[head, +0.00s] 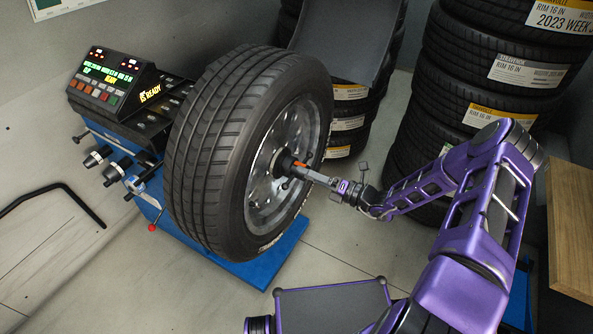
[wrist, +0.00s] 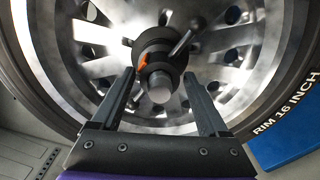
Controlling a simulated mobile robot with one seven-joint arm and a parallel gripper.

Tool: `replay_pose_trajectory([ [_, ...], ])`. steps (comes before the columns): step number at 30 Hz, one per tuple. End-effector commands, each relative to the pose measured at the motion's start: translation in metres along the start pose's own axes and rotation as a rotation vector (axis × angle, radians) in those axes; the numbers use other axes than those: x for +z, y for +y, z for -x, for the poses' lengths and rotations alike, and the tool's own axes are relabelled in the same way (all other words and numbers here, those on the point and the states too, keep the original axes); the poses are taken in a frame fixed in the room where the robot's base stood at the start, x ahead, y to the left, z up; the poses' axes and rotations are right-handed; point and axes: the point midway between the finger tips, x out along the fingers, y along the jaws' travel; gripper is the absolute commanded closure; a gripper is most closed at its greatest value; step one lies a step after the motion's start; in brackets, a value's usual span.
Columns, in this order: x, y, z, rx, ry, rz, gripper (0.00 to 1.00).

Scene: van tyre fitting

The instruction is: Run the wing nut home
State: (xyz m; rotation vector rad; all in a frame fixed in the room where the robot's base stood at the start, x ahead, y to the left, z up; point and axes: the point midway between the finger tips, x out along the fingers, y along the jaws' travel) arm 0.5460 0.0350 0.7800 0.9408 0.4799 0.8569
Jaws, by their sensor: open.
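The wing nut (head: 284,163) is a black round hub on the shaft at the middle of the wheel (head: 262,185). In the wrist view the wing nut (wrist: 158,50) shows an orange piece at its left and a grey lever pointing up and right. The grey end of the shaft (wrist: 161,88) sticks out toward me. My gripper (head: 318,177) is in front of the hub. In the wrist view my gripper (wrist: 158,80) is open, its two fingers on either side of the shaft end, apart from it. Whether the nut sits tight against the rim is hidden.
The wheel is mounted on a blue balancing machine (head: 112,78) with a lit panel reading "READY". Tyre stacks (head: 480,90) stand behind my arm. A wooden cabinet (head: 570,230) is at the right edge. The floor in front of the wheel is mostly clear.

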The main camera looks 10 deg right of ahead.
Motion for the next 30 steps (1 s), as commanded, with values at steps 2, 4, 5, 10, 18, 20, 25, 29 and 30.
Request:
replay_pose_trajectory([
  [2,-0.0001,-0.0003,0.0000,0.000,0.000,0.052,0.22],
  [4,-0.0001,-0.0002,0.0000,0.001,0.000,0.100,0.22],
  [5,-0.0001,-0.0002,-0.0001,0.001,0.000,0.120,0.22],
  [10,0.0000,-0.0001,-0.0001,0.001,-0.001,0.237,0.22],
  [18,0.0001,-0.0002,0.0002,0.000,-0.001,0.421,0.22],
  [20,0.0001,-0.0003,0.0002,0.000,-0.001,0.462,0.22],
  [25,0.0000,-0.0005,0.0002,0.000,-0.001,0.579,0.22],
  [29,0.0000,-0.0006,0.0002,0.000,-0.001,0.668,0.22],
  [30,0.0000,-0.0006,0.0001,0.000,-0.001,0.695,0.22],
])
